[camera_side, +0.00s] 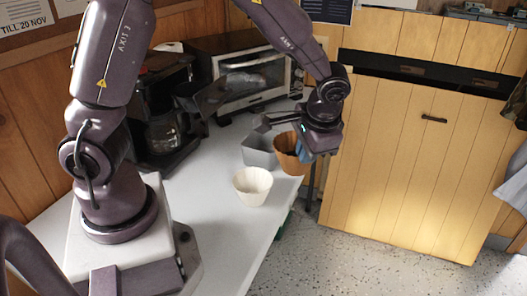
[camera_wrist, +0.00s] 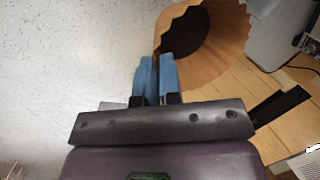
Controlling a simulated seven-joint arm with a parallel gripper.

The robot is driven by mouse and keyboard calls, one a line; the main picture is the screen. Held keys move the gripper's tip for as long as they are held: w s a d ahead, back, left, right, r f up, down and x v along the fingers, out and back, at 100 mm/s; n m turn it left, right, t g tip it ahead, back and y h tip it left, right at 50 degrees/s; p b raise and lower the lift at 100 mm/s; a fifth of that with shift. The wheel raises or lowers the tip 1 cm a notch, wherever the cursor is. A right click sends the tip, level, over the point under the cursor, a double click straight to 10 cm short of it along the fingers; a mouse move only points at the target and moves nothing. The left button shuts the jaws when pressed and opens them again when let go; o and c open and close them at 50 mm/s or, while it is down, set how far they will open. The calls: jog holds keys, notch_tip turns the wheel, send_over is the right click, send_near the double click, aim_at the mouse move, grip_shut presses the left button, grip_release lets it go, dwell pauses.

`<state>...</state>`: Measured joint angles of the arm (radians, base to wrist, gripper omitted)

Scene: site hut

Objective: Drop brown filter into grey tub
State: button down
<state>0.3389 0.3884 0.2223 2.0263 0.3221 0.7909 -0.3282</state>
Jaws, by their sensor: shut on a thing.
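The brown filter (camera_side: 288,156) is a fluted paper cup. It shows large in the wrist view (camera_wrist: 228,42), where its dark open mouth faces left and up. My gripper (camera_side: 304,149) has blue fingertips, also in the wrist view (camera_wrist: 155,75), and they are closed on the filter's rim. The grey tub (camera_side: 260,151) stands on the white table, directly left of the filter in the side view. The filter overlaps the tub's right side there, and I cannot tell the gap between them. The tub's inside is mostly hidden.
A cream filter (camera_side: 252,187) stands on the table (camera_side: 216,218) in front of the tub. A coffee maker (camera_side: 165,120) and a toaster oven (camera_side: 250,75) stand behind. The table's right edge is close to my gripper; beyond are floor and a wooden cabinet (camera_side: 410,150).

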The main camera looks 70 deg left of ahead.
dwell(0.5)
jog(key=shift+a+n, duration=0.3)
jog(key=shift+a, duration=0.05)
jog(key=w+a+f, duration=0.1)
jog(key=a, duration=0.9)
jog(key=w+a+f, duration=0.1)
jog(key=a+f, duration=0.1)
jog(key=a, duration=0.8)
jog(key=shift+w+a+f, duration=0.1)
jog(key=shift+f, duration=2.65)
jog(key=c, duration=1.2)
grip_release()
